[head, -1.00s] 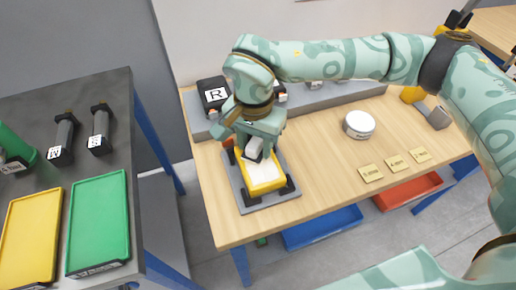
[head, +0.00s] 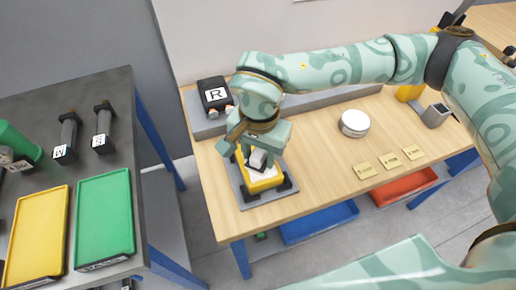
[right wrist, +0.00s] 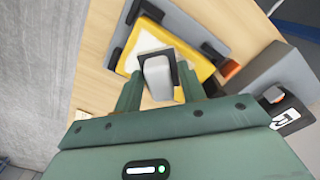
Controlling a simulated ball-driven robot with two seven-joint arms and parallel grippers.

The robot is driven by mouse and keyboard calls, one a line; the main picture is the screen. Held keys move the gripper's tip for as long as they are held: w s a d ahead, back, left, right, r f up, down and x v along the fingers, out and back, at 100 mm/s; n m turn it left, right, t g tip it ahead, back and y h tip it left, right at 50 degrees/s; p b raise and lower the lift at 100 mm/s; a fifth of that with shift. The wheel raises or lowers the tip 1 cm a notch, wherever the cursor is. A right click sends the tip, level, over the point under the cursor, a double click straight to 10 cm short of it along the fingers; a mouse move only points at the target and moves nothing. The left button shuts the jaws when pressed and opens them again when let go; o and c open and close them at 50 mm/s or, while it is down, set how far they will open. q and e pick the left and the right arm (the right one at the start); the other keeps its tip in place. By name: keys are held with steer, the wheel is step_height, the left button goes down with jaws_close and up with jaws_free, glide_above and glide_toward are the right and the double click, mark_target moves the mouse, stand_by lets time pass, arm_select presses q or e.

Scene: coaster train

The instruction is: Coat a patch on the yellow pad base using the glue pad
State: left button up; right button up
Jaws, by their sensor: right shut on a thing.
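The yellow pad base (head: 264,186) sits in a grey fixture (head: 250,203) with black corner blocks, at the left end of the wooden table. It has a white upper face, also seen in the right wrist view (right wrist: 147,42). My right gripper (head: 258,150) is shut on the glue pad (head: 258,159), a light grey block with a dark underside. In the right wrist view the glue pad (right wrist: 157,76) is between the fingers, over the white face. I cannot tell whether it touches. The gripper hides part of the base. My left gripper is out of view.
Behind the fixture is a grey ledge with a black box marked R (head: 214,94). A white round tub (head: 354,123) and several small yellow cards (head: 389,162) lie to the right. A dark side table (head: 94,155) holds yellow and green trays.

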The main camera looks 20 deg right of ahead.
mark_target(259, 153)
steer(key=shift+r+p, duration=2)
steer(key=shift+r, duration=1.05)
steer(key=shift+r+p, duration=1.05)
steer(key=shift+r, duration=0.55)
steer(key=shift+f, duration=0.1)
